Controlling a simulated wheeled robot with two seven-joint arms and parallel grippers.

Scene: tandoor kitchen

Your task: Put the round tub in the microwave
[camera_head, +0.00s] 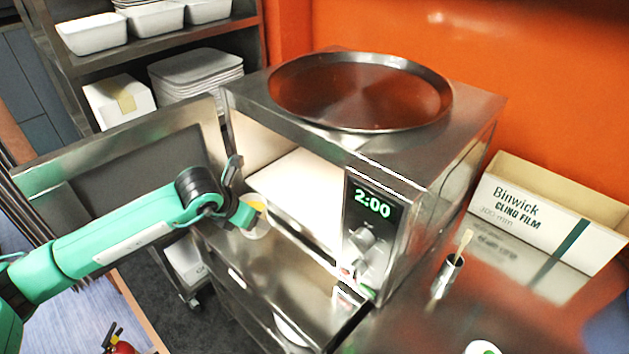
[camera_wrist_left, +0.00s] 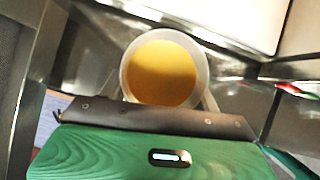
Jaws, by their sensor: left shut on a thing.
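The microwave (camera_head: 415,165) stands on the steel counter with its door (camera_head: 120,165) swung open to the left and its lit inside showing. Its display reads 2:00. The round tub (camera_head: 257,228), white with yellow-orange contents, is in my left gripper (camera_head: 242,192), just in front of the open microwave. In the left wrist view the tub (camera_wrist_left: 162,68) appears upright between the fingers, with its rim and yellow contents visible. The lower part of the tub is hidden by the gripper. My right gripper is in neither view.
A large round steel tray (camera_head: 360,92) lies on top of the microwave. A cling film box (camera_head: 545,215) and a small metal cup (camera_head: 448,275) with a stick in it stand to the right. A shelf with white tubs (camera_head: 92,33) is behind left.

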